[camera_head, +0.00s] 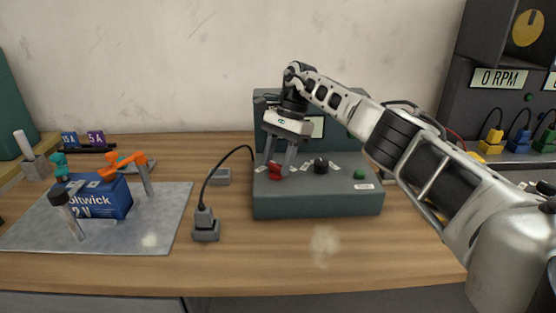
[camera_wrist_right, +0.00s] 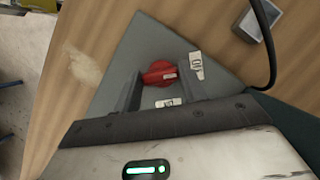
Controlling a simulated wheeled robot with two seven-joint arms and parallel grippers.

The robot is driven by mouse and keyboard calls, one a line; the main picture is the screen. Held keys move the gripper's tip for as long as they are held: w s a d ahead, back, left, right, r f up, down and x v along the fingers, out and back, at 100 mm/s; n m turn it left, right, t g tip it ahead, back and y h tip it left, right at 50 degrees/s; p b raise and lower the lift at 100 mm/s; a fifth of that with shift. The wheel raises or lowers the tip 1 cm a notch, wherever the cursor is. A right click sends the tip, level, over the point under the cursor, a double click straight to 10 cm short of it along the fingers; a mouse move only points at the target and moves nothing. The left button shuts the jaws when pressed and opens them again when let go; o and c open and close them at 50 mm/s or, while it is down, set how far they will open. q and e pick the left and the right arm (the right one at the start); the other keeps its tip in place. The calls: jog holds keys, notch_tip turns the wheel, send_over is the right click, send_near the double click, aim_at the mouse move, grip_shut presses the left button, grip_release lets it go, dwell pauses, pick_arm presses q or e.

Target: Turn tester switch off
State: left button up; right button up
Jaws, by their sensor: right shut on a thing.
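The tester (camera_head: 318,201) is a dark grey-green box with an upright back panel on the wooden bench. Its red switch knob (camera_head: 275,170) sits at the left of its sloped top. My right gripper (camera_head: 279,168) reaches down over the tester with its fingers at the red knob. In the right wrist view the red knob (camera_wrist_right: 159,73) lies between the two fingers, with small white labels beside it; their text is hard to read. The gripper is shut on the knob. My left gripper is in neither view.
A black knob (camera_head: 321,166) and a green button (camera_head: 359,174) sit right of the switch. A grey plug block (camera_head: 206,224) with a black cable stands left of the tester. A blue battery (camera_head: 100,196) with orange and teal clamps is on a grey mat (camera_head: 150,238). The front bench is clear.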

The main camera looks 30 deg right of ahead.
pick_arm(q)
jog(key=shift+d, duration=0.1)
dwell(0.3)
pick_arm(e)
jog(key=o, duration=1)
